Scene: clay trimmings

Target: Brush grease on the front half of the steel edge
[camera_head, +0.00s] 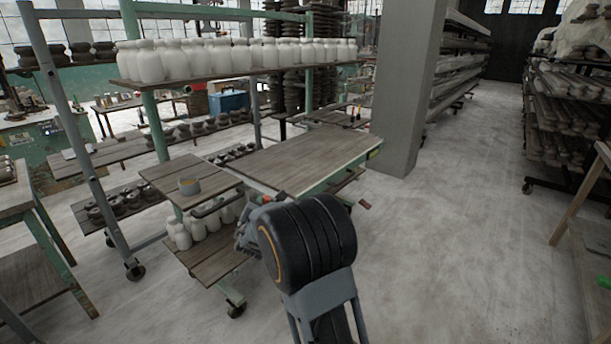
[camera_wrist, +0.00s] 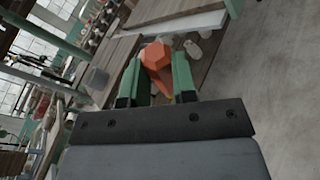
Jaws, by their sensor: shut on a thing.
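My gripper (camera_wrist: 156,78) has two green fingers closed around an orange faceted thing (camera_wrist: 157,57), with a duller orange part below it between the fingers. It looks like a handle; no bristles show. In the head view my gripper (camera_head: 258,203) is beside the small wooden shelf top, partly hidden by my arm. A pale strip (camera_wrist: 185,23) runs beyond the fingers in the wrist view, apart from the orange thing. I cannot tell whether it is the steel edge. No grease is discernible.
A long wooden tabletop (camera_head: 310,157) lies behind my gripper. White bottles (camera_head: 183,236) crowd the shelf below the small top, and more white bottles (camera_head: 225,57) line a high shelf. A grey pillar (camera_head: 408,95) stands behind. The floor (camera_head: 460,235) at right is clear.

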